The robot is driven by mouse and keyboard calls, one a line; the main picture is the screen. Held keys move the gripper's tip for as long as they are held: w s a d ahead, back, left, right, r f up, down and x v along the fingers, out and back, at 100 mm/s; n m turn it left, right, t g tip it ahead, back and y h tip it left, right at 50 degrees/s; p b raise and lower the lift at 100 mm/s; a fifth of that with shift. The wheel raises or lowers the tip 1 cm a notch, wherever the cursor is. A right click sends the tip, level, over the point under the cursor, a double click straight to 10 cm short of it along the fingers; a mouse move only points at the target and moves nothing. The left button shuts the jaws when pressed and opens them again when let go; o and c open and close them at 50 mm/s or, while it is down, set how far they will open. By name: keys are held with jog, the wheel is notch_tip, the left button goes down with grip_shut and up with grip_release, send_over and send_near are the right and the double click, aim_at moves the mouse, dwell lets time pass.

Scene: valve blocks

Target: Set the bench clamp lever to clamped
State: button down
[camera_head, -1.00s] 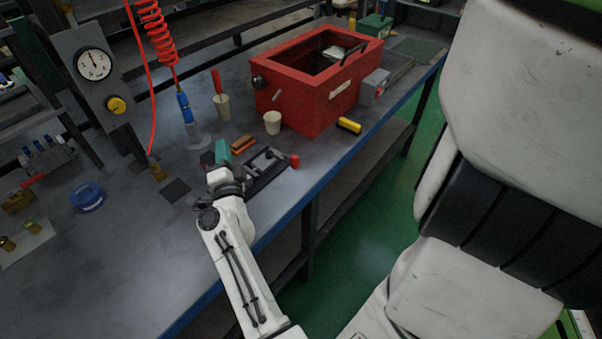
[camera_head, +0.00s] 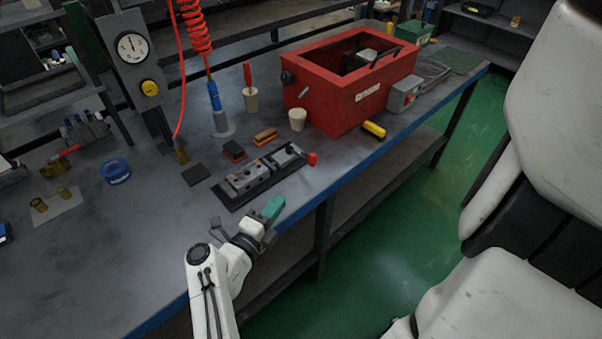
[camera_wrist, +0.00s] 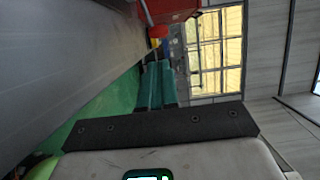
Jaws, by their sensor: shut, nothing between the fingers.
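The bench clamp is a black base (camera_head: 229,197) with grey blocks (camera_head: 250,177), lying along the front of the bench. Its lever ends in a red knob (camera_head: 312,159) at the clamp's right end, close to the bench's blue front edge. I cannot tell the lever's exact angle. My gripper (camera_head: 272,208) has teal fingers, shut with nothing between them. It is in front of the clamp, near the bench edge, apart from the knob. In the wrist view the shut fingers (camera_wrist: 158,84) point towards a small red thing, probably the knob (camera_wrist: 158,32).
A red open box (camera_head: 340,105) stands behind the clamp to the right, with a yellow-and-black object (camera_head: 374,130) before it. A cream cup (camera_head: 298,119), an orange-brown block (camera_head: 265,137) and a dark red block (camera_head: 234,150) lie behind the clamp. Open floor (camera_head: 380,240) lies right of the bench.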

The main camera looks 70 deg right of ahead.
aim_at(310, 161)
jog(key=p+x, duration=0.4)
jog(key=x, duration=1)
jog(key=shift+w+r, duration=0.1)
